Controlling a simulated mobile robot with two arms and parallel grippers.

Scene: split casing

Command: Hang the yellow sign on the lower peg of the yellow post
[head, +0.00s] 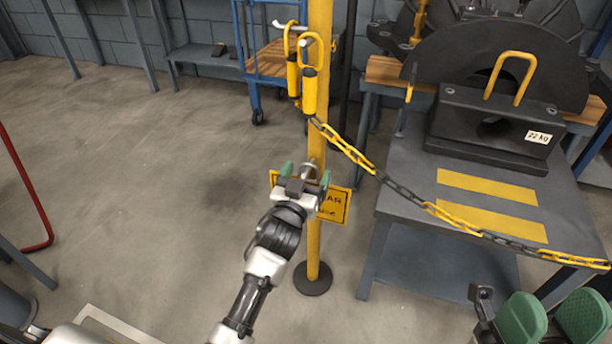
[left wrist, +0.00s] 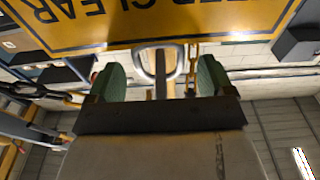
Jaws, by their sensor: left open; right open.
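The yellow sign (head: 336,206) with black lettering is at the middle of the yellow post (head: 314,245), partly hidden by my left gripper (head: 306,176). In the left wrist view the sign (left wrist: 150,22) fills the top, its text upside down. A metal ring (left wrist: 157,64) at its edge lies between the green fingers of my left gripper (left wrist: 160,82), which stand open and apart from it. A grey bar shows within the ring; I cannot tell whether the lower peg (head: 308,170) passes through it. My right gripper (head: 552,322) is open and empty at the bottom right.
Yellow-handled items (head: 309,90) hang near the upper peg (head: 283,25). A yellow and black chain (head: 400,190) runs from the post to the right. A grey table (head: 400,225) with a black 22 kg weight (head: 480,125) stands at right.

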